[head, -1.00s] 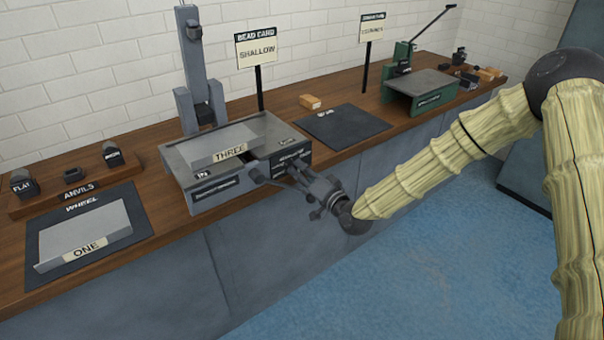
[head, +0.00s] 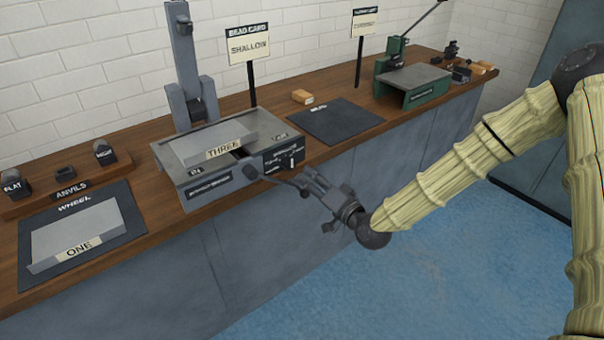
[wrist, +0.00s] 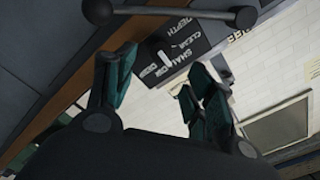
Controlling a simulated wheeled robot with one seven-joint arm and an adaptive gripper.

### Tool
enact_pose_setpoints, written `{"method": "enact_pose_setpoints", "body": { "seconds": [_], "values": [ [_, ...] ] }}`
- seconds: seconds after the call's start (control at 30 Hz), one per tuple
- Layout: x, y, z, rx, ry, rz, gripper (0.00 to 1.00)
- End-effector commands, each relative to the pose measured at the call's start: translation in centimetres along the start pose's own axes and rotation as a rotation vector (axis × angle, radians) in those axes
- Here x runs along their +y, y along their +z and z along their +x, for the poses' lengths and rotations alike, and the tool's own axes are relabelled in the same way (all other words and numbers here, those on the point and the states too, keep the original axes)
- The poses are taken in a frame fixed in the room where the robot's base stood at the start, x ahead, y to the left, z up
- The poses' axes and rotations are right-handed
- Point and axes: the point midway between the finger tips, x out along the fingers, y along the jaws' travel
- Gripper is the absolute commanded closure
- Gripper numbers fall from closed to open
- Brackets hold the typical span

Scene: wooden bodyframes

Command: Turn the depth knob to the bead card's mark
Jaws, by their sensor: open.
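The bead card (head: 249,47) on its post reads SHALLOW. The bead machine's front carries a black depth panel (head: 284,160), also in the wrist view (wrist: 190,38), lettered DEPTH, CLEAR and SHALLOW; the lowest word is hard to read. A small pale pointer (wrist: 164,57), apparently on the depth knob, shows beside the lettering; its exact setting is unclear. My gripper (head: 307,176) is in front of the panel, to its lower right, apart from it. In the wrist view my gripper (wrist: 158,82) has its fingers spread, with nothing between them.
The plate THREE (head: 222,139) lies on the machine. Plate ONE (head: 80,235) lies on the left mat. Floor before the bench is clear.

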Motion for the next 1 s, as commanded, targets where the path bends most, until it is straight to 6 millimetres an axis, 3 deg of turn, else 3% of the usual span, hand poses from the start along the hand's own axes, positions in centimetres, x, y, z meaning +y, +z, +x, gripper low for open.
{"method": "enact_pose_setpoints", "body": {
  "seconds": [0.1,0.3,0.87,1.0],
  "values": [
    [0.0,0.0,-2.0,0.0,0.0,0.002,0.46],
    [0.0,0.0,-4.0,0.0,0.0,0.001,0.46],
    [0.0,0.0,-4.5,0.0,-0.001,0.0,0.46],
    [0.7,1.1,-4.9,-0.024,0.029,-0.002,0.46]
  ]
}}
